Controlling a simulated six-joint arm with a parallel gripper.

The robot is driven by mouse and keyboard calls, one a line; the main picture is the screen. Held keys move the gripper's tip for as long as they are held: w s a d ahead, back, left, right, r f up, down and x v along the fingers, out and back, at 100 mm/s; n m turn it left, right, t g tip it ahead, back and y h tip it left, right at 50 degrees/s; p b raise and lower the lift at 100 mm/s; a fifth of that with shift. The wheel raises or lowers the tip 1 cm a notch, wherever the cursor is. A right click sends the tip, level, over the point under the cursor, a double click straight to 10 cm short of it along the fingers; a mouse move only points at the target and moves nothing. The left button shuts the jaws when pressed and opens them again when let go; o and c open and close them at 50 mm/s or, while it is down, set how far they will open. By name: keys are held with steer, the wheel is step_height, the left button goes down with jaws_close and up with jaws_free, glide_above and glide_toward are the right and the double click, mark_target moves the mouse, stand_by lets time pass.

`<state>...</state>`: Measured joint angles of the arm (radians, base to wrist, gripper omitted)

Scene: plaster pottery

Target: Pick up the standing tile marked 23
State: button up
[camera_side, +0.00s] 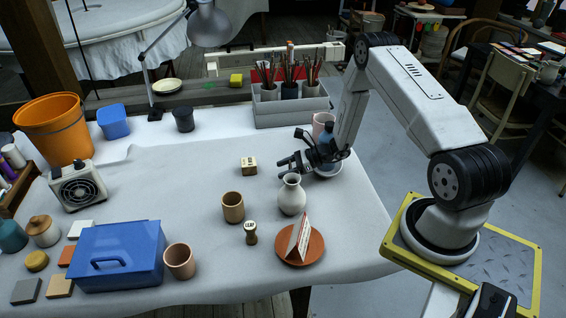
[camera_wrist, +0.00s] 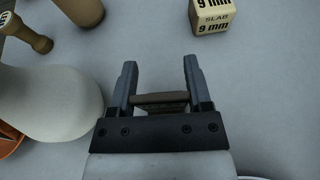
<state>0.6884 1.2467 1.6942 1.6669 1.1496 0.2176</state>
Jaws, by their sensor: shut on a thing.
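My gripper (camera_side: 290,164) hangs above the cloth, to the right of the stamped block and just behind the white vase. In the wrist view my gripper (camera_wrist: 159,80) has its two fingers on either side of a thin brown tile-like piece (camera_wrist: 160,98) and is shut on it. The piece is seen nearly edge-on, deep between the fingers. No number 23 can be read on it. In the side view the gripper hides it.
The white vase (camera_side: 292,196) stands close in front of my gripper. A block marked 9 mm (camera_side: 249,166) is to the left. A folded card (camera_side: 299,238) stands on a terracotta saucer (camera_side: 287,256). A brown cup (camera_side: 233,207) and a small stamp (camera_side: 251,233) stand nearby.

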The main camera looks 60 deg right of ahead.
steer(key=shift+r, duration=0.45)
steer(key=s+a+r, duration=0.3)
steer(key=s+r, duration=0.8)
steer(key=s, duration=0.2)
steer(key=shift+s+a+r, duration=0.15)
steer(key=shift+s+a, duration=0.1)
steer(key=shift+a, duration=0.15)
stand_by(0.5)
